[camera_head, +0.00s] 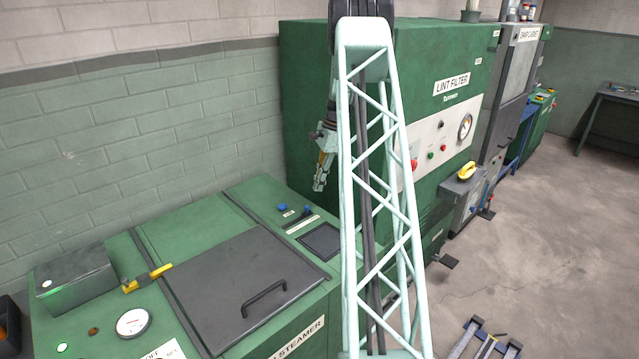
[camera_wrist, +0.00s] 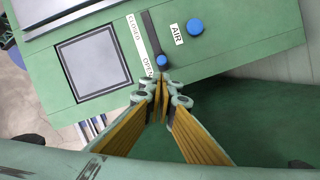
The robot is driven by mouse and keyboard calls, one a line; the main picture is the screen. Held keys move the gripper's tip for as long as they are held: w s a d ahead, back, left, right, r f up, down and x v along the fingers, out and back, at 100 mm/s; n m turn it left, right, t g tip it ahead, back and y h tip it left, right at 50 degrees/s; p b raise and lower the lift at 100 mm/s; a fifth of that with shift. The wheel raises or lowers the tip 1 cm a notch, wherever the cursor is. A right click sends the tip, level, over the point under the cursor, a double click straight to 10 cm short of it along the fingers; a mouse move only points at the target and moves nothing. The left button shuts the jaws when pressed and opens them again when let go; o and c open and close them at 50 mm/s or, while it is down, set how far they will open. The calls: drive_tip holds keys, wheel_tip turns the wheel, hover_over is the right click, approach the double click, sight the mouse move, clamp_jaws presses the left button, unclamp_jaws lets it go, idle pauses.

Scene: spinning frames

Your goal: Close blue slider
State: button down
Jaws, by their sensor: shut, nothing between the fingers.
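The blue slider (camera_wrist: 162,60) sits at the end of its dark slot beside the word OPEN in the wrist view; the CLOSED word is by the slot's other end. In the head view, the blue slider (camera_head: 308,208) is on the green steamer top. My gripper (camera_wrist: 160,88) is shut and empty, its tips close to the slider in the wrist picture; I cannot tell if they touch. In the head view my gripper (camera_head: 319,186) hangs above and behind the steamer's panel, with a visible gap to the slider.
A round blue knob (camera_wrist: 194,27) stands beside the AIR label. A dark square panel (camera_wrist: 93,62) lies on the slot's other side. The steamer's grey lid (camera_head: 240,285) has a raised handle. The green lint filter cabinet (camera_head: 300,100) rises behind my arm.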

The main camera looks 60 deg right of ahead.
hover_over(311, 213)
drive_tip(key=d, duration=0.1)
drive_tip(key=shift+s+d+f, duration=0.1)
drive_tip(key=shift+s+f, duration=0.1)
drive_tip(key=shift+f, duration=1.6)
drive_tip(key=shift+s+d+f, duration=0.1)
drive_tip(key=shift+s+f, duration=0.1)
drive_tip(key=shift+f, duration=1.55)
drive_tip(key=shift+a, duration=0.1)
